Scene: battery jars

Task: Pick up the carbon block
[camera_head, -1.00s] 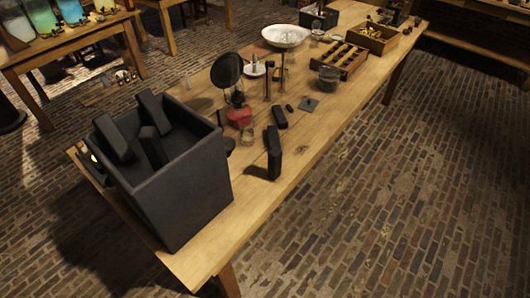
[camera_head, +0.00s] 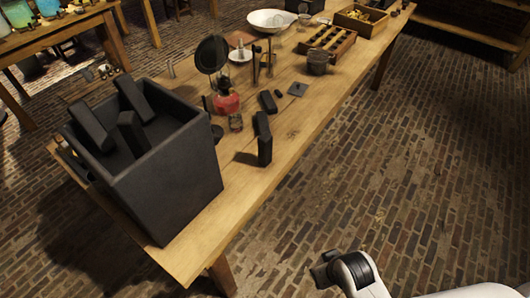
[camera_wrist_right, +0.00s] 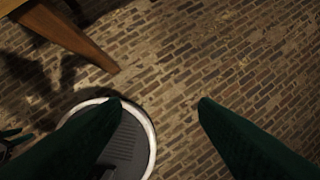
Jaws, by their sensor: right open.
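A black block (camera_head: 264,139) stands upright near the front edge of the wooden table, with another dark piece apparently against its back. A smaller black block (camera_head: 268,101) lies behind it. Several long black blocks (camera_head: 92,126) lean inside a large dark square jar (camera_head: 178,178) at the table's near left end. I cannot tell which of these is the carbon block. My right gripper (camera_head: 322,271) is over the brick floor, to the right of the table and well apart from the blocks. In the right wrist view its two green fingers (camera_wrist_right: 162,104) are spread and empty. My left gripper is out of view.
A red burner (camera_head: 227,102), a round black disc on a stand (camera_head: 212,54) and a dark pot (camera_head: 318,62) stand on the table (camera_head: 228,217). A slotted wooden rack (camera_head: 327,40) sits farther back. The brick floor right of the table is clear.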

